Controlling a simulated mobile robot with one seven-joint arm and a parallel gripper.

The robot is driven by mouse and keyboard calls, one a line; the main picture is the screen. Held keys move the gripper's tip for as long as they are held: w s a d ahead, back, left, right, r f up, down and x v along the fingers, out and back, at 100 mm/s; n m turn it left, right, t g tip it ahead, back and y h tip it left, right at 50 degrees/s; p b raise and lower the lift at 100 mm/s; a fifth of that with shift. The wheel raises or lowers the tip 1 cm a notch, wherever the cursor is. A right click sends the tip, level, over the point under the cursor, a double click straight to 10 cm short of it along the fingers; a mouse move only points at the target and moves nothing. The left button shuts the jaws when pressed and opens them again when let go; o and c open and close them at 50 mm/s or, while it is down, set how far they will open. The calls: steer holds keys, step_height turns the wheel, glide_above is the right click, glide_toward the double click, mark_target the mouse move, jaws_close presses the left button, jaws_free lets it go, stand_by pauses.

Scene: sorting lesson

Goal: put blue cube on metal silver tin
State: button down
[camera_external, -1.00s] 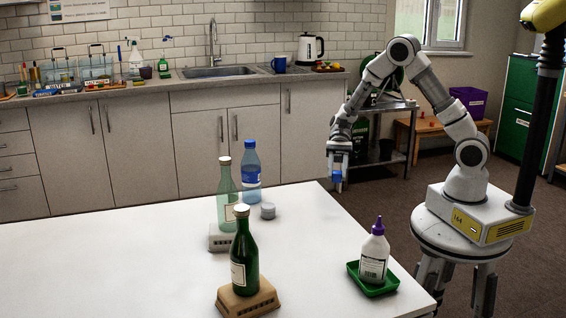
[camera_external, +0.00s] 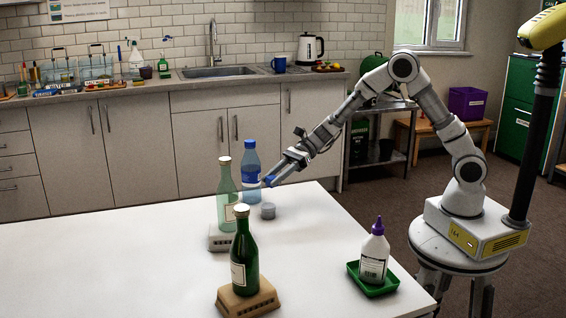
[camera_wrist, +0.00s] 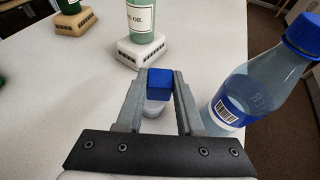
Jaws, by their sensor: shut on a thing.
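The blue cube (camera_wrist: 159,82) is between the fingertips of my gripper (camera_wrist: 160,88), which is shut on it. In the external view my gripper (camera_external: 271,181) holds the cube (camera_external: 268,181) above the table, over or close to the silver tin. The metal silver tin (camera_external: 267,212) stands on the white table, right of the pale green bottle. In the wrist view the tin (camera_wrist: 154,109) shows partly below the cube, between the fingers; the cube hides part of it. The cube appears apart from the tin.
A blue water bottle (camera_external: 251,170) stands close to my gripper; in the wrist view it is at the right (camera_wrist: 236,95). A pale green bottle (camera_external: 227,193) on a white block and a dark green bottle (camera_external: 243,255) on a tan block stand nearby. A white bottle (camera_external: 374,258) sits in a green tray.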

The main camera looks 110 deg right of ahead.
mark_target(271, 205)
steer(key=shift+w+a+f, duration=0.7)
steer(key=shift+w+f, duration=0.15)
steer(key=shift+w, duration=0.05)
steer(key=shift+f+b, duration=1)
steer(key=shift+f, duration=0.8)
steer(key=shift+f, duration=0.25)
steer(key=c, duration=0.5)
jaws_free()
steer(key=shift+r, duration=0.1)
steer(key=shift+c, duration=0.2)
